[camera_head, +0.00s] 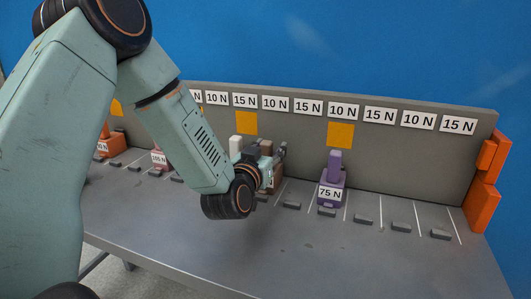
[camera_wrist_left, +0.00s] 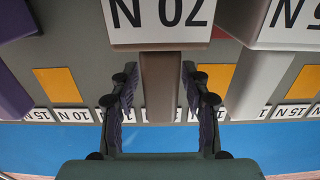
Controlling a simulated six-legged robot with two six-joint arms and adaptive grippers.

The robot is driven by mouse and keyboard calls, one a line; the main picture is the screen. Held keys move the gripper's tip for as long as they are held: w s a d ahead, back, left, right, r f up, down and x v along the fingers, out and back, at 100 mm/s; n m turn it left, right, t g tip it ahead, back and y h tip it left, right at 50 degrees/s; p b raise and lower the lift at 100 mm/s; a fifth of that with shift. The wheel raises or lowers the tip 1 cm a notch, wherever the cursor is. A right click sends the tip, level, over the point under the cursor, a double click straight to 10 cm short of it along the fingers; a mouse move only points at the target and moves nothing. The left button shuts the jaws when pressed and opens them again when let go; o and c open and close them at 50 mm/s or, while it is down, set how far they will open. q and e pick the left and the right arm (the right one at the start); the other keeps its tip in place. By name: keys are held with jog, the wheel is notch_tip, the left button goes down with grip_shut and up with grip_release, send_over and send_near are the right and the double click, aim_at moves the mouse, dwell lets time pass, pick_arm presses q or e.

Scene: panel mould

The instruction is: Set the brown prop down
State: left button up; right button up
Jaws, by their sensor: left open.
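The brown prop (camera_wrist_left: 160,80) carries a white 70 N label and shows upside down in the left wrist view. Its post stands between the two fingers of my left gripper (camera_wrist_left: 160,105), with a gap on each side. The left gripper is open. In the head view the left gripper (camera_head: 277,160) is at the middle of the bench, in front of the panel, and hides most of the brown prop (camera_head: 266,147). The brown prop's base is hidden, so I cannot tell how it meets the bench. My right gripper is not in view.
A pale prop (camera_head: 236,145) stands close beside the brown one. A purple 75 N prop (camera_head: 331,185) stands to the right. A grey panel (camera_head: 400,160) with force labels rises behind. Marked slots on the right of the bench (camera_head: 330,250) are empty. Orange blocks (camera_head: 480,190) stand at the right end.

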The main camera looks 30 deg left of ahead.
pick_arm(q)
jog(key=p+v, duration=0.3)
jog(key=v, duration=0.9)
jog(key=shift+r, duration=0.25)
jog(key=shift+r, duration=0.1)
